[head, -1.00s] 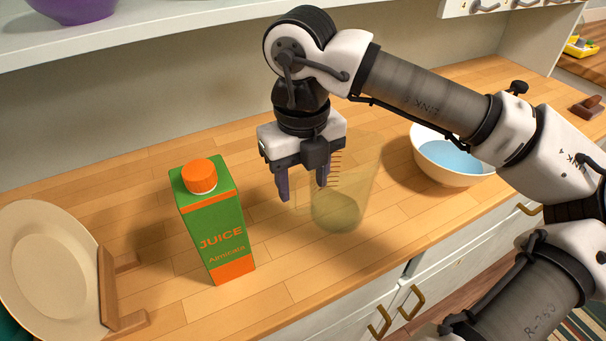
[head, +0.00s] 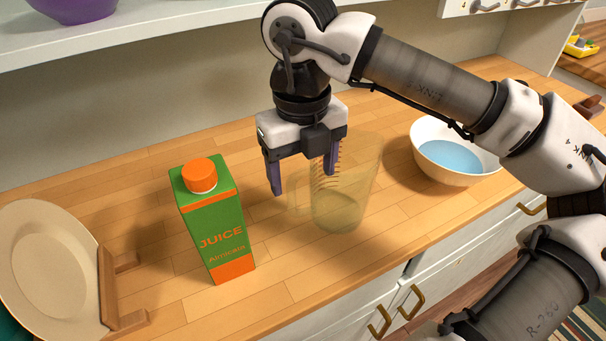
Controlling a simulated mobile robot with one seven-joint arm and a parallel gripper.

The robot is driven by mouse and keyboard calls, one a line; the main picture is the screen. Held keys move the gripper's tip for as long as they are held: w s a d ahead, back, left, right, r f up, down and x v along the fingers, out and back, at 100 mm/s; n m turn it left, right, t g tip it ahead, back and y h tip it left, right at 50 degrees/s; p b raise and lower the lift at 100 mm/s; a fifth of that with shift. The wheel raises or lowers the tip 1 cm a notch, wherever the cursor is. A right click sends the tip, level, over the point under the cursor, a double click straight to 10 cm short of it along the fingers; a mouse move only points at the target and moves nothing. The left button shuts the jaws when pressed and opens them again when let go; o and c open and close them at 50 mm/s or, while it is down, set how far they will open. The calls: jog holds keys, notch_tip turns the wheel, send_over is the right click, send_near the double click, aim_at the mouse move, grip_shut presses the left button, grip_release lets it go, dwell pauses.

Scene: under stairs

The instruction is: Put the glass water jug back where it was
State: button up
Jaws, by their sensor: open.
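The glass water jug (head: 342,200) is a clear, yellowish vessel with measuring marks, standing upright on the wooden counter in the middle of the head view. Its handle side faces left, toward my gripper. My gripper (head: 304,183) is open, pointing down, at the jug's left side. Its right finger overlaps the jug's marked wall in the picture, and its left finger hangs in free space left of the jug. I cannot tell whether either finger touches the glass.
A green juice carton (head: 215,222) with an orange cap stands left of the jug. A white bowl of blue liquid (head: 450,154) is at right. A cream plate (head: 50,270) leans in a wooden rack (head: 122,290) at far left. A purple bowl (head: 72,8) sits on the shelf above.

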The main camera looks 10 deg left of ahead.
notch_tip(320, 180, up, 10)
jog(key=shift+r, duration=0.15)
jog(key=shift+s, duration=0.1)
dwell(0.3)
